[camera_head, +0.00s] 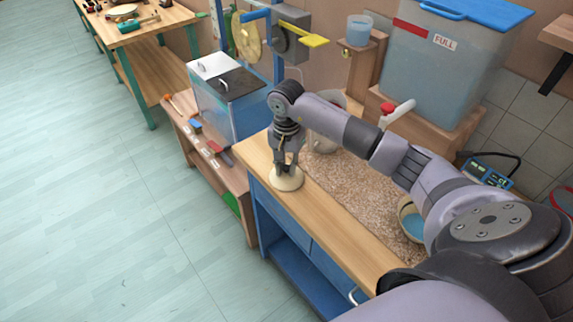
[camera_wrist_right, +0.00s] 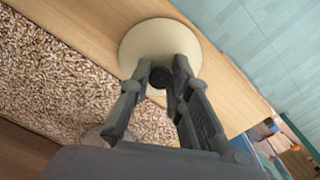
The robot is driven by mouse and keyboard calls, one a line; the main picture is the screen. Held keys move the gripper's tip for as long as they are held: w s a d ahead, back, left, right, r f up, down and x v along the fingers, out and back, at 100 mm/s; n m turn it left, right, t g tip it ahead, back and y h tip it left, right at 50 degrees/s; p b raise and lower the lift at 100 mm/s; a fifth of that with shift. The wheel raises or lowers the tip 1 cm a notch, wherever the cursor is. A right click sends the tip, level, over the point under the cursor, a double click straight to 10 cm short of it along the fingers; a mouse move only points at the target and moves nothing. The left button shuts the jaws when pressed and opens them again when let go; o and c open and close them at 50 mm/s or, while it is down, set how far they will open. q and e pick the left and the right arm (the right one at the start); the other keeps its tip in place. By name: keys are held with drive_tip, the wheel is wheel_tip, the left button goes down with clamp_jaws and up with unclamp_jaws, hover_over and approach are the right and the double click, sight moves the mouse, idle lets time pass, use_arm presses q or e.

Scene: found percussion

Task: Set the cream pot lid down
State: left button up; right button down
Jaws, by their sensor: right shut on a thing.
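The cream pot lid (camera_head: 289,183) is a pale round disc at the left end of the wooden counter. My right gripper (camera_head: 286,170) is above it, pointing down, shut on the lid's knob. In the right wrist view the lid (camera_wrist_right: 155,42) lies beyond the fingertips, and the gripper (camera_wrist_right: 161,80) has its fingers around the dark knob. The lid is low over the wood beside the pebbled surface; I cannot tell whether it touches. My left gripper is not in view.
The wooden counter (camera_head: 345,247) has a pebbled inset (camera_head: 350,185). A bowl with blue contents (camera_head: 412,222) stands near my right arm. A large bin marked FULL (camera_head: 445,70) stands behind. A lower bench with a clear tank (camera_head: 235,110) is at the left.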

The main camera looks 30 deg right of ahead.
sight(286, 167)
drive_tip(key=shift+f, duration=0.2)
drive_tip(key=c, duration=1.5)
unclamp_jaws()
drive_tip(key=shift+r, duration=0.1)
drive_tip(key=shift+r, duration=0.55)
drive_tip(key=shift+r+b, duration=1.5)
drive_tip(key=shift+r, duration=4.15)
